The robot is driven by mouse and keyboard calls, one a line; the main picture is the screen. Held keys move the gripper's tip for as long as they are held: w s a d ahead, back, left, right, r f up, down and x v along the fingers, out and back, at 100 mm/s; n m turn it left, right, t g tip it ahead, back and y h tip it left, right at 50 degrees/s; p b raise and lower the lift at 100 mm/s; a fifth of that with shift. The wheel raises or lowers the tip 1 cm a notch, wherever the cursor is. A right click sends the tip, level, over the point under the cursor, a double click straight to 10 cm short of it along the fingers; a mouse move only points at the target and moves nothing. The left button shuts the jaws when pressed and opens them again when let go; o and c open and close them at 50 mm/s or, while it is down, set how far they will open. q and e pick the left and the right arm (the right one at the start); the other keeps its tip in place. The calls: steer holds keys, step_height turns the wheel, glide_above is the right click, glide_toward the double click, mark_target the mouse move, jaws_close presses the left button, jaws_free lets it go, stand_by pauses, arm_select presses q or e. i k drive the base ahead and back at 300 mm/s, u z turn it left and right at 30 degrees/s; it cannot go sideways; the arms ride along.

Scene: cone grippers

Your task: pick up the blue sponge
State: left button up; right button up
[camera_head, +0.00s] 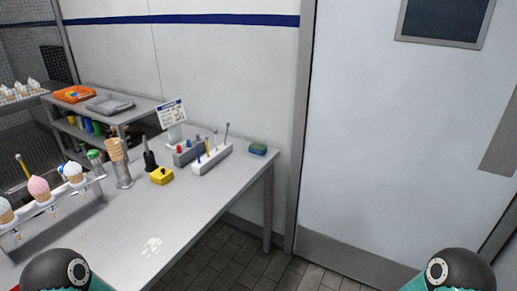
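The blue sponge (258,149) lies near the far right corner of the grey table (195,214). It looks green on top with blue below. Nothing covers it, and a gap separates it from the white rack to its left. Neither gripper is in the picture.
A white rack (213,159) with upright tools stands left of the sponge. A yellow block (162,176), a cone stack (116,153) and an ice-cream cone stand (50,212) are further left. A white spill (152,246) marks the front. A door (395,140) is at right.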

mark_target(257, 149)
steer(key=u, duration=0.05)
steer(key=i, duration=1.5)
steer(key=z, duration=0.85)
steer(key=k, duration=0.85)
steer(key=z, duration=0.15)
steer(key=i, duration=0.9)
steer(key=u, duration=0.1)
